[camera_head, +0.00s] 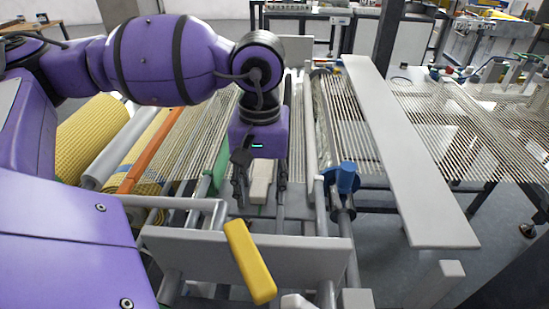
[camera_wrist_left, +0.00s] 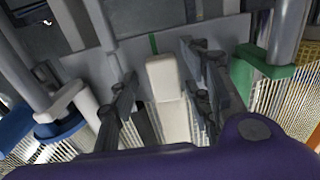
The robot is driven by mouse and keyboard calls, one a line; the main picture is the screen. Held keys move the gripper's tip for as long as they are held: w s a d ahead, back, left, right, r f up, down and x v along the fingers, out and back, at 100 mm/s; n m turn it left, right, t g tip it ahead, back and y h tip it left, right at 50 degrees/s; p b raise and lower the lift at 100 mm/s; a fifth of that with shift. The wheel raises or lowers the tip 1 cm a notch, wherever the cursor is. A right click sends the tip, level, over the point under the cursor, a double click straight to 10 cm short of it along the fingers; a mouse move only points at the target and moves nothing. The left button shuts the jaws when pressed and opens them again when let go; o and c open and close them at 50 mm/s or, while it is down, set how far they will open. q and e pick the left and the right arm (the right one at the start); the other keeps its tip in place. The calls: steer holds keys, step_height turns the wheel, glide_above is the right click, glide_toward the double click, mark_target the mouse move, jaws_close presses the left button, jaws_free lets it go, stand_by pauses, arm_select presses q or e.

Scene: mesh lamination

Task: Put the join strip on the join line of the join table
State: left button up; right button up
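My left gripper (camera_head: 259,190) points down over the machine frame, its fingers apart. A cream-white block (camera_head: 261,178) shows between the fingers. In the left wrist view the block (camera_wrist_left: 165,78) lies between the two fingers (camera_wrist_left: 160,105), with gaps on both sides, and a pale strip runs on from it. I cannot tell for sure whether this is the join strip. A long pale flat board (camera_head: 400,150), perhaps the join table, lies to the right across the mesh. No join line can be made out on it. My right gripper is not in view.
A grey plate (camera_head: 310,257) with a yellow bar (camera_head: 250,262) stands in front of the gripper. A blue clamp (camera_head: 343,180) sits on a roller at right. Yellow mesh rolls (camera_head: 93,137) are at left. Striped mesh (camera_head: 450,120) spreads out beyond the board.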

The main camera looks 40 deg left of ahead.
arm_select(q)
step_height(320, 180, up, 12)
steer(key=shift+r, duration=0.2)
stand_by(0.5)
steer(key=shift+d+p, duration=0.15)
steer(key=shift+p, duration=0.2)
